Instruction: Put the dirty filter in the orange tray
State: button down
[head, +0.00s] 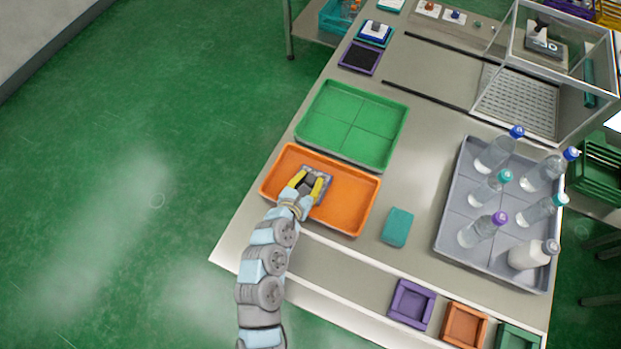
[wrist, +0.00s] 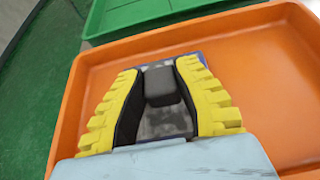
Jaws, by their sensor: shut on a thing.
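The orange tray (head: 345,205) lies at the front left of the table; in the wrist view its floor (wrist: 272,75) surrounds my gripper. The dirty filter (head: 318,173) is a flat grey, stained panel with a bluish edge, inside the tray outline. My gripper (head: 311,182) is over the tray with its yellow fingers shut on the dark block, like a handle, on top of the filter. In the wrist view the filter (wrist: 165,122) shows between and beyond the fingers (wrist: 163,88). I cannot tell whether its underside touches the tray floor.
An empty green tray (head: 352,122) sits just behind the orange tray. A teal block (head: 397,227) lies to its right. A grey tray (head: 450,232) with several bottles is further right. Small purple (head: 411,304) and orange (head: 464,325) frames sit at the front.

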jog(key=c, duration=0.9)
grip_release()
jog(key=shift+f, duration=0.1)
jog(key=shift+r, duration=0.2)
jog(key=shift+p+v, duration=0.75)
jog(key=shift+v, duration=5.25)
jog(key=shift+f, duration=0.1)
